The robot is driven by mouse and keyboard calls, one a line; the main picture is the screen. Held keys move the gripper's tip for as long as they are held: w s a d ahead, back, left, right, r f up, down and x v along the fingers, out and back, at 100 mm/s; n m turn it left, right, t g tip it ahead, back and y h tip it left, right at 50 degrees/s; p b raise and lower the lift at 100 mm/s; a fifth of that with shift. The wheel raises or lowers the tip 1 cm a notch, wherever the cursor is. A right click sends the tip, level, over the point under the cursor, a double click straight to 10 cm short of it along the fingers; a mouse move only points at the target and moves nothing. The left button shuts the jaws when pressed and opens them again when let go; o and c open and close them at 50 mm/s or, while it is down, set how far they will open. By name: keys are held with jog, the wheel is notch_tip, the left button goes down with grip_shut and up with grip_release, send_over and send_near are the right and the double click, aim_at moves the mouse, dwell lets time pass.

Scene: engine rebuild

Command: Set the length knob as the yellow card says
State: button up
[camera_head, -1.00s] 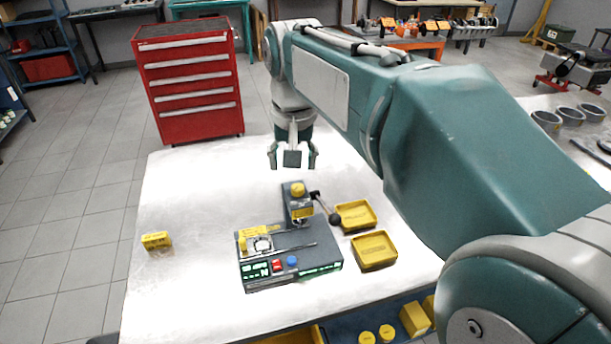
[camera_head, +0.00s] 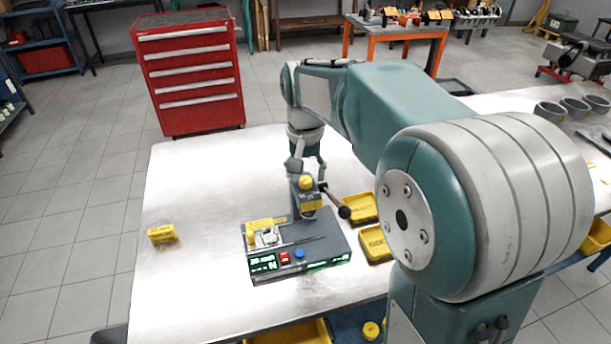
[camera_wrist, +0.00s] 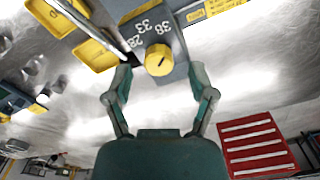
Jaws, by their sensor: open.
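A black-ended lever (camera_head: 343,212) sticks out right of the post. Yellow trays (camera_head: 360,207) lie beyond it. The device has a red switch, a blue button and green displays. A red drawer cabinet (camera_head: 190,75) stands behind.

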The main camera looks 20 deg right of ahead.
jog(key=shift+f, duration=0.65)
grip_shut()
jog(key=shift+n, duration=0.4)
jog(key=n, duration=0.4)
jog(key=shift+n, duration=0.3)
jog(key=n, duration=0.4)
jog(key=shift+n, duration=0.3)
